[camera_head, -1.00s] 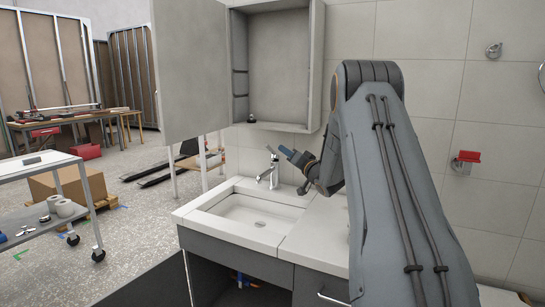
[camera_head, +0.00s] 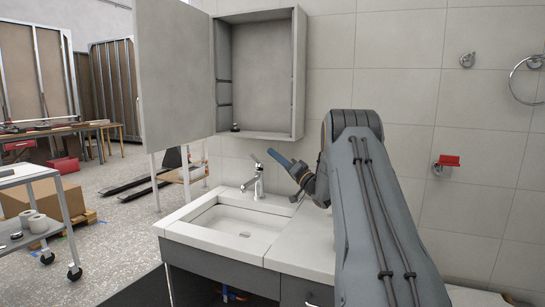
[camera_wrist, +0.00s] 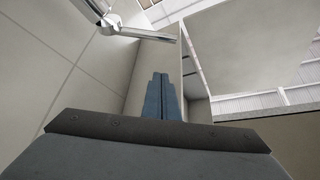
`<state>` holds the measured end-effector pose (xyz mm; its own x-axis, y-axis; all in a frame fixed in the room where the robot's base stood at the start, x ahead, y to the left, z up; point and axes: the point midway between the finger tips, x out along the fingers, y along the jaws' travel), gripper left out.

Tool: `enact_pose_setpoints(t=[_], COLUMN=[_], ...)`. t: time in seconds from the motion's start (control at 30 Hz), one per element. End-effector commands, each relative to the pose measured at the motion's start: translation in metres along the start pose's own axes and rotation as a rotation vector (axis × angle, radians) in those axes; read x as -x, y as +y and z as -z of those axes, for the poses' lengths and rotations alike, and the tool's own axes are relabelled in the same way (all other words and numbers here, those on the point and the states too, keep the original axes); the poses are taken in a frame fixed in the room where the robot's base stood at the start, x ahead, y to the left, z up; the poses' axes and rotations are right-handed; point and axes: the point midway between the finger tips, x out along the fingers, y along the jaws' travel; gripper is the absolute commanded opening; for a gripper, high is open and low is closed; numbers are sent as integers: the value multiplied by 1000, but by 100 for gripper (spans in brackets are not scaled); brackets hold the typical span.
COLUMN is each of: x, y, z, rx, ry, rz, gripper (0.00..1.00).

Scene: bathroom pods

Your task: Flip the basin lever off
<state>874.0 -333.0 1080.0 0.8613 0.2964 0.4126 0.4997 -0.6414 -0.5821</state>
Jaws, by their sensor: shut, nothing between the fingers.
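The chrome basin tap (camera_head: 257,185) stands at the back of the white basin (camera_head: 205,207). Its lever (camera_head: 256,160) tilts upward at the top of the tap; the lever (camera_wrist: 150,34) also shows in the wrist view, reaching right from the round tap body (camera_wrist: 110,23). My gripper (camera_head: 274,155) has blue fingers, shut and empty, just right of the lever at about its height. In the wrist view the shut fingertips (camera_wrist: 159,76) lie below the lever in the picture, with a visible gap. I cannot tell the exact depth between them.
An open mirror cabinet (camera_head: 262,75) hangs above the basin, its door swung out left. The counter (camera_head: 305,235) right of the basin is bare. A red-topped holder (camera_head: 447,164) is on the tiled wall. A trolley (camera_head: 35,180) stands at left.

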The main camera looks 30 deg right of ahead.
Motion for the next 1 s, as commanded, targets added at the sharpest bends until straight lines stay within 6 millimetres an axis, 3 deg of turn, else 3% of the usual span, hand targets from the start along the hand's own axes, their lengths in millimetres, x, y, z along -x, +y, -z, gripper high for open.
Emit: enact_pose_setpoints(t=[0.1, 0.4, 0.7, 1.0], x=[-24, -71, -59, -57], y=[-1, -1, 0, 0], z=[0, 0, -31, -38], rx=[-1, 0, -3, 0], ry=[-1, 0, -1, 0], rz=[2, 2, -1, 0], gripper=[0, 0, 0, 0])
